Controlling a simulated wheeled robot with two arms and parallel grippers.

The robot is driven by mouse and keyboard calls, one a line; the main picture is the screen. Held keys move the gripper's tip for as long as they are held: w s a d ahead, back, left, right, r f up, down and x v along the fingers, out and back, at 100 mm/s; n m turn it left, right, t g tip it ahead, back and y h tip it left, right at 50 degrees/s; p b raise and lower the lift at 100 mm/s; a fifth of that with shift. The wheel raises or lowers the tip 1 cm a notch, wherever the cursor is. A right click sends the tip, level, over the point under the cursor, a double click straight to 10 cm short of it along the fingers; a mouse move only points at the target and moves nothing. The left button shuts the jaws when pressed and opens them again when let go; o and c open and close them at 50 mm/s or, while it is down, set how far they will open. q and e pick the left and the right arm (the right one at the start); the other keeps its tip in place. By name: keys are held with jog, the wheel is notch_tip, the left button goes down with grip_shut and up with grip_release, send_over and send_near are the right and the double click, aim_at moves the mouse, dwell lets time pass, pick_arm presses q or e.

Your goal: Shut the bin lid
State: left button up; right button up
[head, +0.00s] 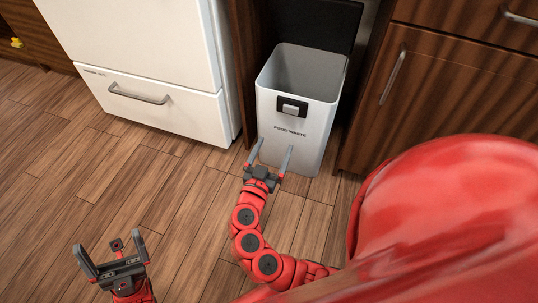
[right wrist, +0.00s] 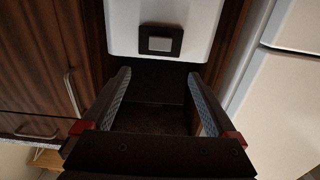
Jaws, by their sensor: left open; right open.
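The bin (head: 297,140) is a light grey box marked "FOOD WASTE" with a dark latch (head: 292,107) on its front. Its black lid (head: 325,20) stands raised behind the open top, and the inside shows as empty grey wall. My right gripper (head: 272,148) is open and empty, low in front of the bin; its fingers point toward the bin front. The right wrist view shows the bin front (right wrist: 120,30) and latch (right wrist: 160,40) beyond the open fingers (right wrist: 158,78). My left gripper (head: 108,245) is open and empty over the floor, at the lower left.
A white fridge (head: 160,70) with a drawer handle stands left of the bin. A dark wood cabinet (head: 440,100) with a handle (head: 393,78) stands close on the right. The bin sits between them. The wooden floor (head: 100,170) in front is clear.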

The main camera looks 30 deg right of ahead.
jog(key=shift+v, duration=1.75)
